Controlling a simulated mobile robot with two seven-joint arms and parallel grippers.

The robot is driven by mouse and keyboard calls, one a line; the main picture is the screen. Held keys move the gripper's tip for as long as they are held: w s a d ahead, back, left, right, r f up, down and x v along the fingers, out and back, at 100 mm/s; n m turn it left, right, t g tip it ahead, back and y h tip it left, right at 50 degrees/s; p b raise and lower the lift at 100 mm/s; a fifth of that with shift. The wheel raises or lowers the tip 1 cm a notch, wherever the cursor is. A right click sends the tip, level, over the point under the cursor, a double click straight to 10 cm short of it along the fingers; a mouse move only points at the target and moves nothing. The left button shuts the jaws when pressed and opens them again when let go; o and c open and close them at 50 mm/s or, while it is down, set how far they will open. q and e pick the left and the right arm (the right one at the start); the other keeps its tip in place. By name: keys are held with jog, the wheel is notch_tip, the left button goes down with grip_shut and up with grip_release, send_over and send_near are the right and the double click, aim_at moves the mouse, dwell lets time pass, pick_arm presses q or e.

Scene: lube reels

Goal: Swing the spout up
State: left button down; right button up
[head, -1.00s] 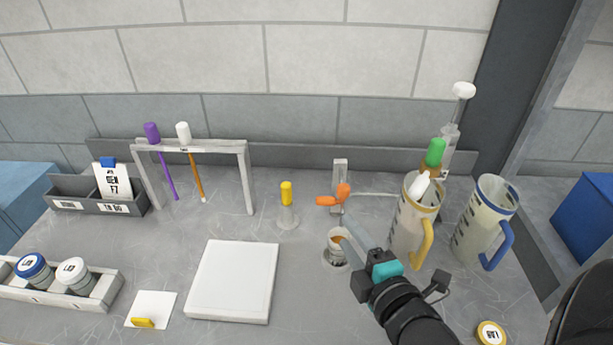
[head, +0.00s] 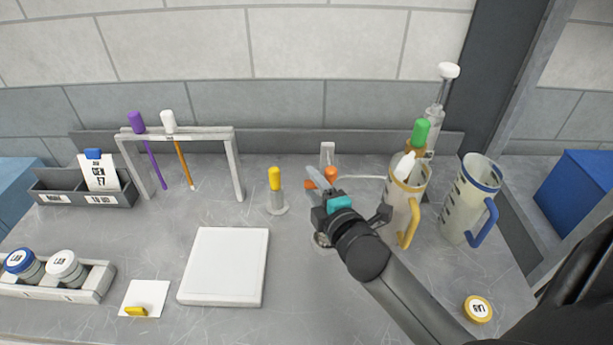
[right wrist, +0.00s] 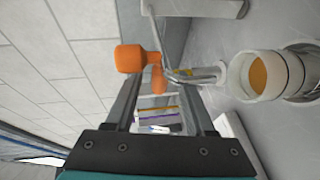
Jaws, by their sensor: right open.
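The spout fitting has an orange handle (head: 331,174), largely hidden behind my right gripper in the head view. In the right wrist view the orange handle (right wrist: 130,58) stands just beyond the fingertips. A short metal spout (right wrist: 195,76) sits beside it, its end close to a white-rimmed cup (right wrist: 247,78) with amber contents. My right gripper (head: 319,180) is open with nothing held, close to the handle; contact cannot be told. Its two fingers also show in the right wrist view (right wrist: 160,95). My left gripper is not in view.
A jug with a yellow handle (head: 407,215) and one with a blue handle (head: 470,205) stand at right. A yellow-capped bottle (head: 275,190) stands left of my gripper. A white pad (head: 225,266) and a rack (head: 190,133) are further left.

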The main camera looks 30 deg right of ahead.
jog(key=shift+x, duration=1.9)
jog(key=shift+c, duration=0.3)
grip_shut()
